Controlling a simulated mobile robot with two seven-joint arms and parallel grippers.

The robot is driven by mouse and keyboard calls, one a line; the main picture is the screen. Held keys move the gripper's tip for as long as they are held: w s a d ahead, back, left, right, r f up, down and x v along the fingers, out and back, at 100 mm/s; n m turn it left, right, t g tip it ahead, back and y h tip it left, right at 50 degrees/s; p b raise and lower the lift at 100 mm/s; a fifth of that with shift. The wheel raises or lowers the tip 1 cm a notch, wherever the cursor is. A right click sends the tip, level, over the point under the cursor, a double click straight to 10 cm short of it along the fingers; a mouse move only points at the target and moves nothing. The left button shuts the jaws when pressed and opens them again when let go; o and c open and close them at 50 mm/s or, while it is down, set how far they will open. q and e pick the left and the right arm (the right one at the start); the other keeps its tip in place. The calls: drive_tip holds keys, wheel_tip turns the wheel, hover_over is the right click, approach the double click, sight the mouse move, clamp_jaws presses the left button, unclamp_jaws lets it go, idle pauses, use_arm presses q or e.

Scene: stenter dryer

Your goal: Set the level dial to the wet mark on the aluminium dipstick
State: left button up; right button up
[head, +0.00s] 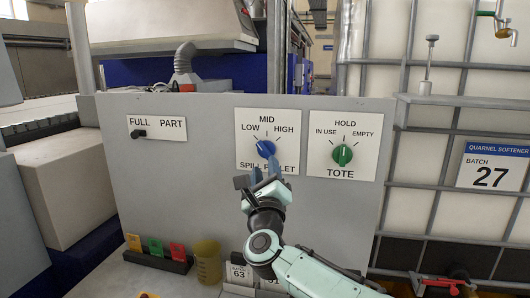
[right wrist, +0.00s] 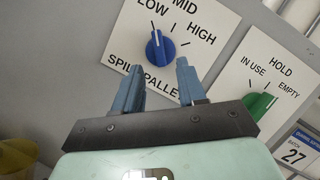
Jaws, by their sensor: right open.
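The blue level dial (head: 265,149) is on a white plate marked LOW, MID, HIGH and SPILL PALLET. It also shows in the right wrist view (right wrist: 161,48), where its white pointer line is toward LOW. My right gripper (head: 264,172) is just below the dial in the head view. Its two blue fingers (right wrist: 158,85) are apart with nothing between them, and the dial shows beyond their tips. A thin grey metal rod with a wide cap (head: 428,66), perhaps the dipstick, stands upright at the right shelf. I cannot make out a wet mark on it. My left gripper is not in view.
A green TOTE knob (head: 342,155) is close right of the blue dial. A black FULL/PART lever (head: 139,134) is at the panel's left. Below stand coloured tags (head: 155,247) and a yellowish beaker (head: 208,262). A caged white tote (head: 485,115) fills the right.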

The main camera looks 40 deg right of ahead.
sight(265, 154)
drive_tip(key=p+x, duration=0.1)
drive_tip(key=x, duration=0.4)
drive_tip(key=shift+w+p, duration=0.1)
drive_tip(key=shift+p, duration=0.2)
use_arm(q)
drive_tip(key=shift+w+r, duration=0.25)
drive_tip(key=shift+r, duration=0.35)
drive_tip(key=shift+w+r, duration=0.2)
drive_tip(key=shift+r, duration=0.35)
use_arm(e)
clamp_jaws()
drive_tip(key=shift+r, duration=0.1)
